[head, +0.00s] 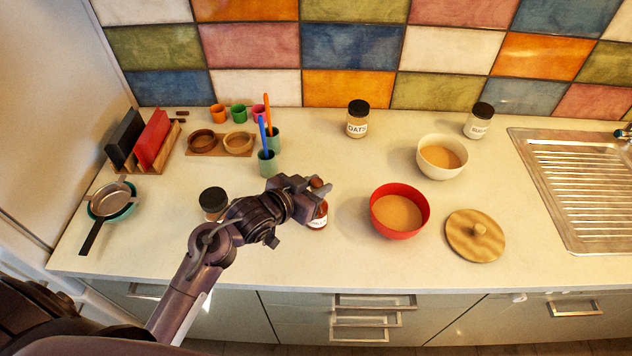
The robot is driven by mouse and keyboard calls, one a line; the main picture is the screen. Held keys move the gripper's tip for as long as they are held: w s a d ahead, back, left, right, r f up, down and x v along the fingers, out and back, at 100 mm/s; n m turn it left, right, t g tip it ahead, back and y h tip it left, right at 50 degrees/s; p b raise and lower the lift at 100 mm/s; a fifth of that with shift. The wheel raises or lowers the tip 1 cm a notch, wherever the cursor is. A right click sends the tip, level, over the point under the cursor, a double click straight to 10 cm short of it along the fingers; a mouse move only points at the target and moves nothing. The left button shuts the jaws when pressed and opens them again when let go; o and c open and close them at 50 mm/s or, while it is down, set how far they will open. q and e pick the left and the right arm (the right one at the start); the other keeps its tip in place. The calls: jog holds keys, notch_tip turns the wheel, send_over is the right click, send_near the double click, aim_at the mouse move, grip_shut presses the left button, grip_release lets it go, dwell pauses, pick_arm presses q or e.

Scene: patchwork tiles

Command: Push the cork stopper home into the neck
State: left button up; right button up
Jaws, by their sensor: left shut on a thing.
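My left gripper (322,189) reaches in over the middle of the counter. It is shut on a small brown piece that looks like the cork stopper (317,183). A small brown bottle or jar with a white label (318,222) stands directly below and behind the gripper. Its neck is hidden by the fingers, so I cannot tell whether the stopper touches it or sits in it. My right gripper is out of view.
A dark-lidded jar (212,200) stands left of my gripper. A red bowl (374,217) and a wooden lid (461,245) lie to the right, with a cream bowl (424,158) behind. An oats jar (357,127) stands at the back. The front counter strip is clear.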

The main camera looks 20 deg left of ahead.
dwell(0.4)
pick_arm(q)
jog(key=shift+p, duration=0.35)
dwell(0.7)
jog(key=shift+p, duration=0.55)
dwell(0.4)
jog(key=shift+f+b, duration=0.65)
jog(key=shift+f, duration=0.8)
jog(key=o, duration=1)
jog(key=shift+s, duration=0.1)
